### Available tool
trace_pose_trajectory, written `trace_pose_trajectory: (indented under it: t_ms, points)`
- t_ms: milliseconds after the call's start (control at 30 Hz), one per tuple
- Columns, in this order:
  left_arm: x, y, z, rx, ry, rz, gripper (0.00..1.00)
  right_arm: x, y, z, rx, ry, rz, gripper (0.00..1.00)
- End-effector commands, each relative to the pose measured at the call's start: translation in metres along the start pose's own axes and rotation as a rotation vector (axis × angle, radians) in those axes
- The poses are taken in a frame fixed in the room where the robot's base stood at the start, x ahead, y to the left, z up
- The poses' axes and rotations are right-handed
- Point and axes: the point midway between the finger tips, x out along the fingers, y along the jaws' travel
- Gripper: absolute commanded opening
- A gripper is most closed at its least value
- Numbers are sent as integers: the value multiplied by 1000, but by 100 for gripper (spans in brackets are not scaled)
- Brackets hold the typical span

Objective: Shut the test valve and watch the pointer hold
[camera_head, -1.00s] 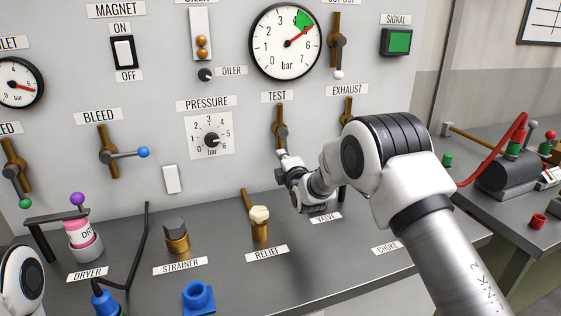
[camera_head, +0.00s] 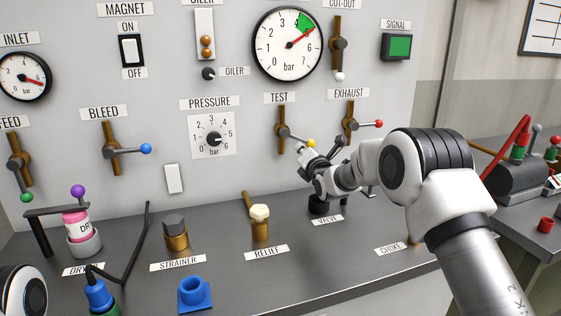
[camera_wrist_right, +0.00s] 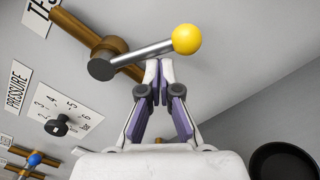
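The test valve (camera_head: 283,131) sits under the TEST label on a vertical brown pipe. Its grey lever points right, slightly down, across the pipe, and ends in a yellow ball (camera_head: 311,143). In the right wrist view the ball (camera_wrist_right: 187,39) and lever are just beyond the fingertips. My right gripper (camera_wrist_right: 159,66) has its fingertips together, with nothing visible between them, beside the lever near the ball; contact is unclear. The large gauge (camera_head: 287,43) has its red pointer near 5, at the green sector. My left gripper is out of view.
The exhaust valve (camera_head: 351,124), with a red-ball lever, is right of the test valve. The relief fitting (camera_head: 260,222), strainer (camera_head: 175,232) and dryer (camera_head: 78,225) stand on the bench. The pressure dial (camera_head: 213,137) is to the left.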

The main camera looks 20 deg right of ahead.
Motion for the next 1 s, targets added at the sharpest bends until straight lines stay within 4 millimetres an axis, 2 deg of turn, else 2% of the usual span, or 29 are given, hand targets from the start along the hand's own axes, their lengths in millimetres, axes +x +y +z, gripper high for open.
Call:
trace_pose_trajectory:
  t_ms: [400, 1000]
  points:
    - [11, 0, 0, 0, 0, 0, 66, 1, 2, 22, 3, -2, 1, 0]
    - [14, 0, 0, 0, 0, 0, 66, 2, 8, 34, 4, -4, 2, 0]
